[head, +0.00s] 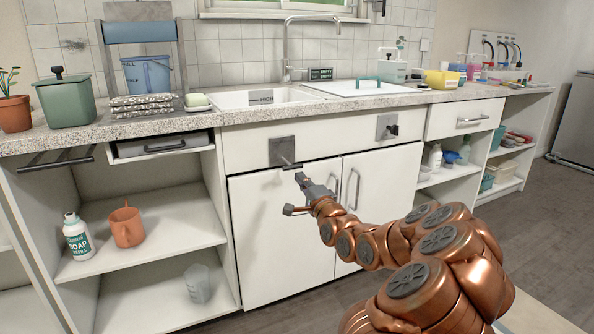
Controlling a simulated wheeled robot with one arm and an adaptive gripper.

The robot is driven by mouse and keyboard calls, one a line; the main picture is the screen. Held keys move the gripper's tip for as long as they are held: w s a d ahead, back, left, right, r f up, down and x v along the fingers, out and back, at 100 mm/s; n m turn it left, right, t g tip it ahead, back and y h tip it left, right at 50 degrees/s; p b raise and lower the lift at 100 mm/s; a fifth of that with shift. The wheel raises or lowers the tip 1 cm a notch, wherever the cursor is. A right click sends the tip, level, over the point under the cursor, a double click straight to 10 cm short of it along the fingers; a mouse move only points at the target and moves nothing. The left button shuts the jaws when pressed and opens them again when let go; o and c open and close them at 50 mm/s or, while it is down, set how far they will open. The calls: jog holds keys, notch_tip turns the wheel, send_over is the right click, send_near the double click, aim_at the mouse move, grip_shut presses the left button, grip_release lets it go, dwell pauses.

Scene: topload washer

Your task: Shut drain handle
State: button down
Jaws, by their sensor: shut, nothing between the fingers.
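A grey square plate (282,149) with a dark lever (291,166) is on the white panel below the sink, left of centre. The lever sticks out roughly sideways near the plate's lower edge. A second grey plate (386,125) with a black handle (392,130) is farther right on the same panel. No readable label shows which one is the drain handle. My gripper (299,177) is shut and empty, just below the left lever. I cannot tell if its tip touches the lever.
The white sink (240,99) with a "HIGH" label is set in the speckled counter (160,126). Two cabinet doors (285,240) with upright bar handles are behind my arm. Open shelves (165,215) are at left, with a soap bottle (77,238) and an orange pitcher (127,228).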

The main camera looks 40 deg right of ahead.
aim_at(286, 162)
jog(key=shift+p+x, duration=0.45)
jog(key=shift+x, duration=1.1)
jog(key=shift+w+d, duration=0.1)
